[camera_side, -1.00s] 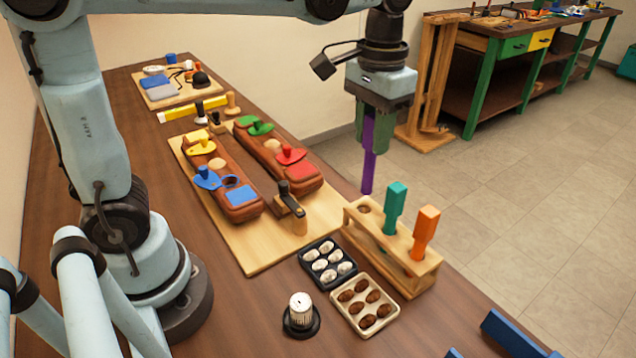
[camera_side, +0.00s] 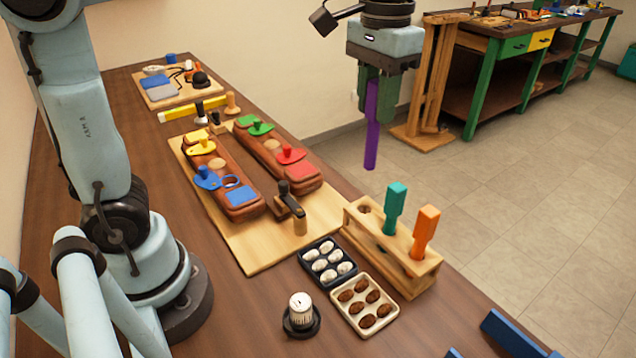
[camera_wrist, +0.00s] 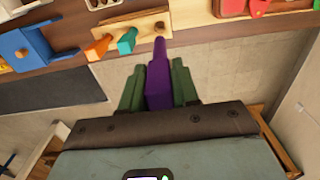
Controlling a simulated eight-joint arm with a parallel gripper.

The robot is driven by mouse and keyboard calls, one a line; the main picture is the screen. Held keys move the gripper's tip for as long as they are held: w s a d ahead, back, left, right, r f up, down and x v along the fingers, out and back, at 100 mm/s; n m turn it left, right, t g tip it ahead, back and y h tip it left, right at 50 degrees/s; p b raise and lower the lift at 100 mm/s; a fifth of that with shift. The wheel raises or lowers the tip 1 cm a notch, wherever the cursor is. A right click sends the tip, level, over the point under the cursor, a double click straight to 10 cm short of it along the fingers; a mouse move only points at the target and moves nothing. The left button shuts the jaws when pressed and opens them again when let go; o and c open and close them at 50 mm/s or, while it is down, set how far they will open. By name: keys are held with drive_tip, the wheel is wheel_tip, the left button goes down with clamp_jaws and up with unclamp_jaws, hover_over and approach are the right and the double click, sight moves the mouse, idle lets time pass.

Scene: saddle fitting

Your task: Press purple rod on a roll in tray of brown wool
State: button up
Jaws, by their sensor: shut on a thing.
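My gripper (camera_side: 378,92) is shut on the purple rod (camera_side: 371,140), which hangs upright with its lower end in the air above and behind the wooden rack. In the wrist view the purple rod (camera_wrist: 158,80) sits between the green fingers of my gripper (camera_wrist: 159,82). The cream tray of brown wool rolls (camera_side: 388,292) lies on the table, in front of the rack and well below the rod. Several brown rolls (camera_side: 361,285) lie in it, apart from one another. The rod touches no roll.
The wooden rack (camera_side: 412,272) holds a teal rod (camera_side: 395,205) and an orange rod (camera_side: 425,228); its left hole is empty. A dark tray of white rolls (camera_side: 308,268) adjoins the cream tray. A white-topped knob (camera_side: 300,310) stands nearby. The saddle board (camera_side: 245,255) lies left.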

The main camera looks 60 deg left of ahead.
wheel_tip(320, 180, up, 6)
drive_tip(key=shift+r, duration=0.1)
drive_tip(key=shift+s+d+r, duration=0.15)
drive_tip(key=shift+d+r, duration=0.05)
drive_tip(key=shift+d, duration=0.35)
drive_tip(key=s+d, duration=0.4)
drive_tip(key=d, duration=0.3)
drive_tip(key=s+d, duration=0.4)
drive_tip(key=d, duration=0.3)
wheel_tip(320, 180, down, 19)
drive_tip(key=shift+f, duration=1.3)
idle(1.6)
wheel_tip(320, 180, up, 7)
idle(1.1)
idle(0.5)
